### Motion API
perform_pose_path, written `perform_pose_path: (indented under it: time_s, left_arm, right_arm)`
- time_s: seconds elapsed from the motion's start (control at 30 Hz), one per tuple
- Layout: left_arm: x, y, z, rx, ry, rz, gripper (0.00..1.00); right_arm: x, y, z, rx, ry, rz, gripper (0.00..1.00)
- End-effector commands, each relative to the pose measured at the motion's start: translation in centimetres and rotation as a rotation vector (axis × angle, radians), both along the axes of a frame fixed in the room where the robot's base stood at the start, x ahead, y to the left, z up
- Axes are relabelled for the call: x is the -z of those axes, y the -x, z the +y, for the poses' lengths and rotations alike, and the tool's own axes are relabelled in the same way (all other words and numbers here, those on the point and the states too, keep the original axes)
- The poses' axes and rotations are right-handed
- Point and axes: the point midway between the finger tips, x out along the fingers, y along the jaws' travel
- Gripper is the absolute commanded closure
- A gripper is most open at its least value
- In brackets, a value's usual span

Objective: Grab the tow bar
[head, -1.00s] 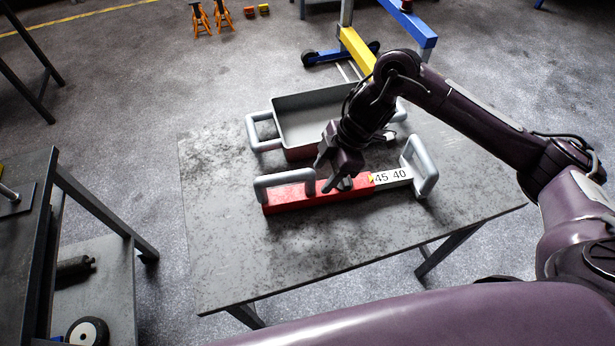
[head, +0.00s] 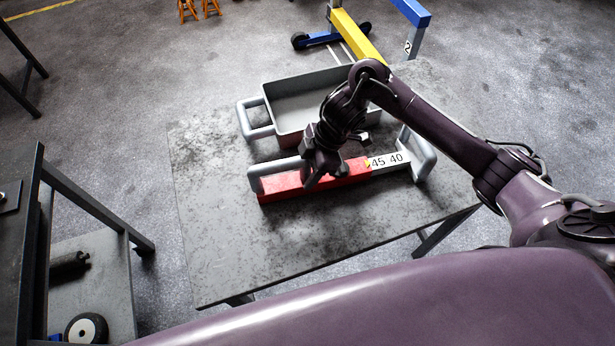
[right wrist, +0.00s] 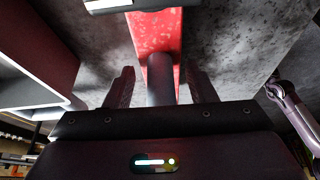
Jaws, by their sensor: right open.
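The tow bar (head: 285,185) is a red bar with a white end marked 45 and 40 and a grey loop handle near each end. It lies on the grey table, and its red body also shows in the right wrist view (right wrist: 155,32). My right gripper (head: 325,179) is open over the red middle, close to the left handle, whose right part it hides. In the right wrist view a dark round post stands between the fingers of my gripper (right wrist: 162,88), with gaps on both sides. I cannot tell whether it is a handle leg. My left gripper is not in view.
A grey tray (head: 300,101) with side handles stands just behind the bar on the table (head: 225,235). The table's front left is clear. A yellow and blue hoist frame (head: 355,35) stands behind. A dark shelf unit (head: 90,205) is at the left.

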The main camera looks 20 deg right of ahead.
Motion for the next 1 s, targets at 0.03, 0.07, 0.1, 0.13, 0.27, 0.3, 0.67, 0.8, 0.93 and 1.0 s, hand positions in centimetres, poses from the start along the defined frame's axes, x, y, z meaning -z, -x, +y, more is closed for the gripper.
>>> perform_pose_path:
  time_s: [0.03,0.07,0.1,0.13,0.27,0.3,0.67,0.8,0.93,1.0]
  left_arm:
    - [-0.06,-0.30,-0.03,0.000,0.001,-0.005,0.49]
    - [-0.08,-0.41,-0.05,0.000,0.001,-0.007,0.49]
    - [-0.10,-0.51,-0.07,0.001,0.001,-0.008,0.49]
    - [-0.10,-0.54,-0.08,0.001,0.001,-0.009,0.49]
    - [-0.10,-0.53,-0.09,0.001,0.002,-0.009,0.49]
    - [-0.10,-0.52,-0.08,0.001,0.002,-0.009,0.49]
    - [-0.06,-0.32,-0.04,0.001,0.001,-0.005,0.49]
    - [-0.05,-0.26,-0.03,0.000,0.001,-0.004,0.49]
    - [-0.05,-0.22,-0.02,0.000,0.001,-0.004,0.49]
    - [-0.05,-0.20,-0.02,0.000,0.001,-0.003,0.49]
  right_arm:
    - [-0.04,-0.01,-0.02,0.000,0.000,0.000,0.49]
    - [-0.04,0.00,-0.02,0.000,0.000,0.000,0.49]
    - [-0.04,0.00,-0.01,0.000,0.000,0.000,0.52]
    - [-0.04,0.00,-0.01,0.000,0.000,0.000,0.56]
    - [-0.05,0.00,-0.01,0.000,0.000,0.000,0.73]
    - [-0.05,0.00,-0.01,0.000,0.000,0.000,0.78]
    - [-0.07,-0.01,-0.01,0.001,-0.001,0.000,1.00]
    - [-0.08,-0.01,0.00,0.001,-0.001,0.000,1.00]
    - [-0.08,-0.02,0.00,0.001,-0.001,0.000,1.00]
    - [-0.09,-0.02,0.00,0.001,-0.001,0.000,1.00]
